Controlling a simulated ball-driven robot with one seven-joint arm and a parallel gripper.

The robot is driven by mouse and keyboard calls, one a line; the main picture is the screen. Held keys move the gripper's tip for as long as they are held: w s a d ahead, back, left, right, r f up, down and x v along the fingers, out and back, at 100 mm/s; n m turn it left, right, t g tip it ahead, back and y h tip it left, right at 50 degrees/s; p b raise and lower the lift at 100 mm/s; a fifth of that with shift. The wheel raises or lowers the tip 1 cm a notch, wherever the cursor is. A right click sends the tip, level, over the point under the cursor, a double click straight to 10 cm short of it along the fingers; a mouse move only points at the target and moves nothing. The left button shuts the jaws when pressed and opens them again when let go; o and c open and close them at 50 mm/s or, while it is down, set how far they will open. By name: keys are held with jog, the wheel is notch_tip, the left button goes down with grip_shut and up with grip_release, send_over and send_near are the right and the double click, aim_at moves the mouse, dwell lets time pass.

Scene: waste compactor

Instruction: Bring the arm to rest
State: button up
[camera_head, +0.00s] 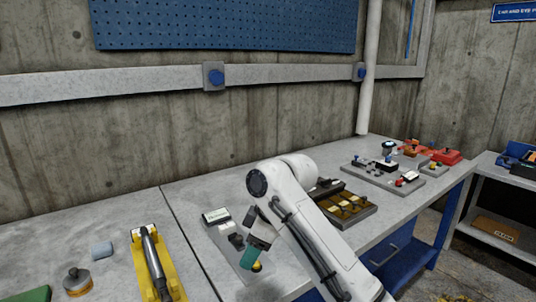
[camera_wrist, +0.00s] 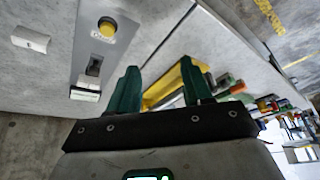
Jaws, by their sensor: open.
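My white arm reaches over the grey workbench (camera_head: 205,173) in the head view. My gripper (camera_head: 252,262) points down at its end, over or beside a grey control plate (camera_head: 222,240) with a yellow button (camera_head: 257,267). In the wrist view, the two green fingers of my gripper (camera_wrist: 162,90) stand apart with nothing between them. The control plate (camera_wrist: 85,40) and its yellow button (camera_wrist: 106,28) lie to the left of the fingers. Whether the gripper touches the plate cannot be told.
A yellow holder (camera_head: 137,258) with a grey tool stands at left, near a grey cylinder (camera_head: 102,251) and a round knob-like piece (camera_head: 77,281). A compartment tray (camera_head: 364,217) and a fixture board (camera_head: 366,178) lie to the right. The concrete wall (camera_head: 60,150) stands behind.

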jog(key=s+d+f+m+t, duration=0.1)
jog(key=s+d+f+m, duration=0.4)
jog(key=s+f, duration=0.5)
jog(key=s+d+f+m, duration=0.3)
jog(key=s+d+f, duration=0.35)
jog(key=f, duration=0.45)
jog(key=s+d+f+m+h, duration=0.2)
jog(key=s+d+m, duration=0.2)
jog(key=s+d, duration=0.5)
jog(key=s+d+f+m+h, duration=0.2)
jog(key=s+d, duration=0.8)
jog(key=s, duration=0.8)
jog(key=shift+f+m+g+h, duration=0.4)
jog(key=shift+f+m, duration=0.25)
jog(key=shift+m, duration=0.35)
